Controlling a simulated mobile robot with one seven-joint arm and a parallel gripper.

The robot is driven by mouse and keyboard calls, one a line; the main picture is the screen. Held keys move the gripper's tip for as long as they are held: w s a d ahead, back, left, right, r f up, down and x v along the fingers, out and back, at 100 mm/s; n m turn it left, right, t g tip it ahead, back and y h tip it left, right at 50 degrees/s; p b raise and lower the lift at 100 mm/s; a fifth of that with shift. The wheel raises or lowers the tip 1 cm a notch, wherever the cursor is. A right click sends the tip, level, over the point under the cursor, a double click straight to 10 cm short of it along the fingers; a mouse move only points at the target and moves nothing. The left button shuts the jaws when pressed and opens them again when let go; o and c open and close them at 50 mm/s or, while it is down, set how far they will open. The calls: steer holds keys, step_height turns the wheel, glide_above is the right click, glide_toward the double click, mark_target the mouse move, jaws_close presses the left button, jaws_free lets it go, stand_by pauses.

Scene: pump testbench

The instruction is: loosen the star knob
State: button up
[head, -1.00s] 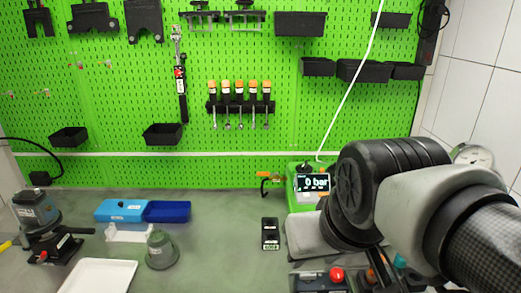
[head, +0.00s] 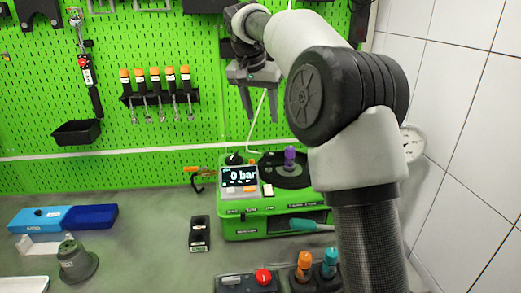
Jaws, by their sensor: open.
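My gripper (head: 260,116) is at the top middle, in front of the green pegboard. Its two fingers point down, are spread apart and hold nothing. Below it stands the green test bench box (head: 265,228), with a display (head: 239,176) reading 0 bar. A small black knob (head: 234,159) sits at the top left of the box, and a purple-topped part (head: 290,156) stands over a black round plate (head: 270,172). I cannot tell for sure which part is the star knob. My gripper is above these parts and apart from them.
A black device (head: 199,234) lies left of the box. A red button (head: 263,276) and orange (head: 305,263) and teal (head: 329,262) handles are in front. A blue case (head: 62,217) and grey cone-shaped part (head: 76,261) are at left. A white tiled wall (head: 455,110) bounds the right.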

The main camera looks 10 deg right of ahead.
mark_target(269, 154)
steer(key=x, duration=1.8)
steer(key=shift+w+a, duration=0.1)
steer(key=shift+w, duration=0.2)
steer(key=c, duration=1)
steer(key=shift+c, duration=0.2)
